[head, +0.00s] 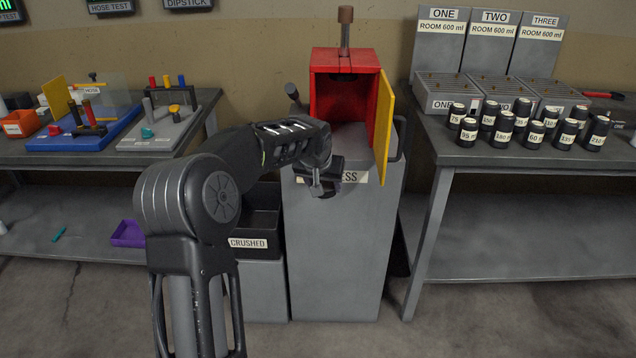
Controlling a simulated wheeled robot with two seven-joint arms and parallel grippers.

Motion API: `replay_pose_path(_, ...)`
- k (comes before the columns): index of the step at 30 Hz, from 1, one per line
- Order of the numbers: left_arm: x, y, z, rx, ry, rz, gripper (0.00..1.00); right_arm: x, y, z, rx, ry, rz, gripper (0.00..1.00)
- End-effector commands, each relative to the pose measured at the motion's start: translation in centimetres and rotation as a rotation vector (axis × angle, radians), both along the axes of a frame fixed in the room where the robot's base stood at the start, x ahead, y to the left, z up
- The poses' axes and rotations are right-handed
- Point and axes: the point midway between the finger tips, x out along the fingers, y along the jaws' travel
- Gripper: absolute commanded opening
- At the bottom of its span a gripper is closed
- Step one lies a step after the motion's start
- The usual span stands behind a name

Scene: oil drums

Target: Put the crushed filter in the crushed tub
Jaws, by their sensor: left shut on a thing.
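My left gripper (324,186) is in front of the press, just outside its open red chamber, pointing down. It is shut on a small dark thing, taken as the crushed filter, which the fingers mostly hide. The crushed tub (262,222) is a black open box labelled CRUSHED, on a grey stand left of the press. It is lower than the gripper and to its left, and my arm covers part of it. My right gripper is not in view.
The red press chamber (328,95) stands on a grey cabinet (340,250), its yellow door (384,125) open to the right. Several black filters (500,130) stand on the right table. The left table holds a blue tray (95,135) and an orange bin (22,124).

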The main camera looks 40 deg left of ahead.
Motion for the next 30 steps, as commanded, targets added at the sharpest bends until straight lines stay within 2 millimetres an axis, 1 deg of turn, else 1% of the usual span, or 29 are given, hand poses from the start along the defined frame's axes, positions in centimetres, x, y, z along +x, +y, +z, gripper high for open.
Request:
replay_pose_path(1,0.2,-1.4,0.1,-0.001,-0.003,-0.019,0.02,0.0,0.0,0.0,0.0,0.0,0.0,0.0)
replay_pose_path(2,0.2,-2.4,0.0,-0.002,-0.002,-0.031,0.02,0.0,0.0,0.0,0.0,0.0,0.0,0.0)
replay_pose_path(5,0.1,-6.4,-0.4,-0.004,0.001,-0.083,0.02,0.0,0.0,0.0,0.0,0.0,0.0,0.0)
replay_pose_path(6,-0.1,-8.4,-0.5,-0.004,0.0,-0.109,0.02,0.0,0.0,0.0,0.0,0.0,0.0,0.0)
replay_pose_path(8,-0.5,-11.6,-0.9,-0.004,0.002,-0.154,0.02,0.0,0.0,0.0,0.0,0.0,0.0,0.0)
replay_pose_path(9,-0.9,-13.8,-1.0,-0.004,0.001,-0.185,0.02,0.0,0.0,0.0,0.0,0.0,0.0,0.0)
replay_pose_path(11,-1.7,-17.0,-1.4,-0.002,0.001,-0.231,0.02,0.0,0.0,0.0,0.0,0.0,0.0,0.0)
replay_pose_path(12,-2.3,-18.9,-1.6,-0.002,-0.001,-0.262,0.02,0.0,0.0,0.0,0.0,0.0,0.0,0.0)
replay_pose_path(15,-4.0,-23.0,-2.1,-0.001,-0.002,-0.328,0.02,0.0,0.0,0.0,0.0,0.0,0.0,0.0)
replay_pose_path(16,-4.4,-24.1,-2.3,-0.001,-0.002,-0.345,0.02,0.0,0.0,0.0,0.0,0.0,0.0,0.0)
replay_pose_path(18,-5.3,-25.8,-2.6,0.0,-0.003,-0.376,0.02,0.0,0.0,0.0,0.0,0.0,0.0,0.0)
replay_pose_path(21,-6.0,-27.0,-2.7,0.001,-0.004,-0.397,0.02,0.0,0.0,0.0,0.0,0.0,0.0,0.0)
replay_pose_path(30,-6.1,-27.1,-2.8,0.0,-0.004,-0.4,0.02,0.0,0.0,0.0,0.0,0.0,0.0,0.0)
